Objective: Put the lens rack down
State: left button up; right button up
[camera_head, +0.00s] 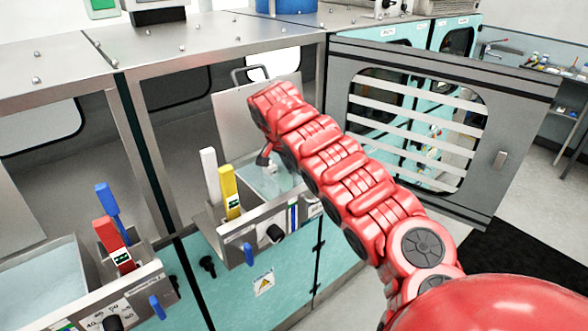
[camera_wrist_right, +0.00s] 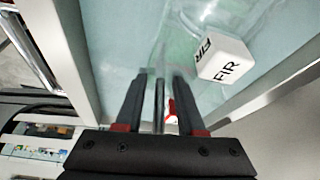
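My right gripper (camera_head: 265,160) reaches down over the water tank (camera_head: 287,187) in the middle of the head view. In the right wrist view its two black fingers (camera_wrist_right: 161,78) are apart. A thin dark rod (camera_wrist_right: 159,102) stands between them with a gap on each side; it may be the lens rack's handle, but I cannot tell. A small red and white piece (camera_wrist_right: 171,115) shows near the finger bases. A white block marked FIR (camera_wrist_right: 225,59) is beside the fingers against the greenish water. No lens rack body shows clearly. My left gripper is out of view.
White (camera_head: 209,176) and yellow (camera_head: 229,193) upright posts stand at the tank's left side. A raised metal plate with a handle (camera_head: 232,108) stands behind. A barred grey door (camera_head: 520,130) stands open at right. Another tank (camera_head: 45,285) with blue and red posts is at lower left.

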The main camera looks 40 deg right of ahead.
jog(key=shift+o, duration=0.2)
jog(key=shift+r, duration=0.2)
jog(key=p+v, duration=0.3)
jog(key=v, duration=0.9)
jog(key=shift+f, duration=0.15)
jog(key=shift+a, duration=0.1)
